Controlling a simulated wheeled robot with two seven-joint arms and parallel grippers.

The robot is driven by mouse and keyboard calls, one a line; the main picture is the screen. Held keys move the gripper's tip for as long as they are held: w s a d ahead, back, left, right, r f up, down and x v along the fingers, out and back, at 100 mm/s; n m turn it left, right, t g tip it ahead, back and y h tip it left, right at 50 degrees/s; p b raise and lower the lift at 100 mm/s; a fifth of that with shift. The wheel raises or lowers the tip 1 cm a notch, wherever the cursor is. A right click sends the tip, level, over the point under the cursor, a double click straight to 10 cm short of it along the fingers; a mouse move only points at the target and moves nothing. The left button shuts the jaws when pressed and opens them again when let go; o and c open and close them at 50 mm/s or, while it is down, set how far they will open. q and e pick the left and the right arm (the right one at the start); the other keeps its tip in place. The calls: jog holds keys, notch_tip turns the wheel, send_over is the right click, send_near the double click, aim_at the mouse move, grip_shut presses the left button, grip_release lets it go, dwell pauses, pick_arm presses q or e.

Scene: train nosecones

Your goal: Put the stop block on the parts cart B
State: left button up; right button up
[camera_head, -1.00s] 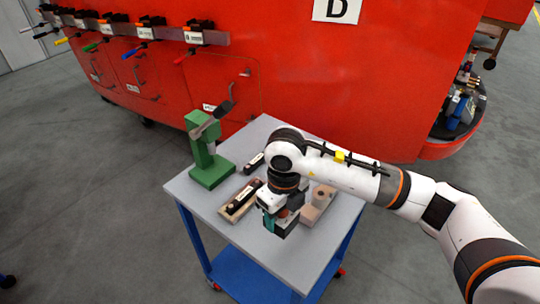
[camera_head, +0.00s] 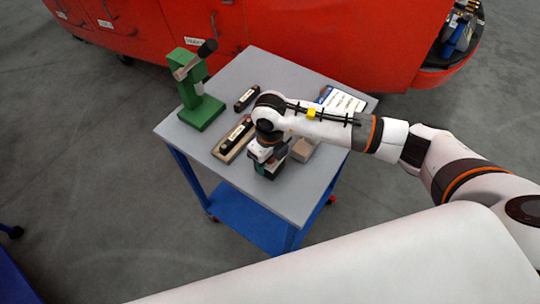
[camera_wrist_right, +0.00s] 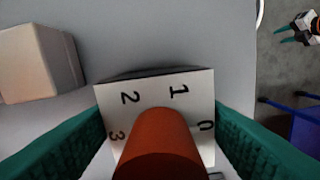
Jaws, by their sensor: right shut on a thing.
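My right gripper (camera_head: 268,172) is low over the grey top of a blue cart (camera_head: 300,88). In the right wrist view its green fingers (camera_wrist_right: 160,130) are shut on a red-brown round knob (camera_wrist_right: 160,150). A white plate (camera_wrist_right: 185,90) numbered 0 to 3 lies under the knob. I cannot tell whether this numbered piece touches the cart top. Nothing in view is clearly marked as the stop block, and I cannot tell whether this cart is B. My left gripper (camera_wrist_right: 290,34) shows small at the right wrist view's upper right, its green fingers apart.
A beige block (camera_wrist_right: 38,62) stands beside the held piece. On the cart are a green press (camera_head: 200,100), a dark piece in a wooden tray (camera_head: 225,155), another dark bar (camera_head: 246,98) and a white-and-blue card (camera_head: 343,100). A red train body (camera_head: 320,40) stands behind.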

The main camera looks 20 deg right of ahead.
jog(key=shift+f, duration=0.1)
jog(key=shift+w+f+b, duration=0.1)
jog(key=shift+f+b, duration=0.1)
jog(key=shift+b, duration=0.1)
jog(key=o, duration=1.2)
jog(key=shift+r, duration=0.1)
jog(key=shift+r+p, duration=0.25)
jog(key=shift+p, duration=0.05)
jog(key=shift+r, duration=0.25)
notch_tip(320, 180, up, 11)
jog(key=b, duration=0.3)
jog(key=shift+r, duration=0.2)
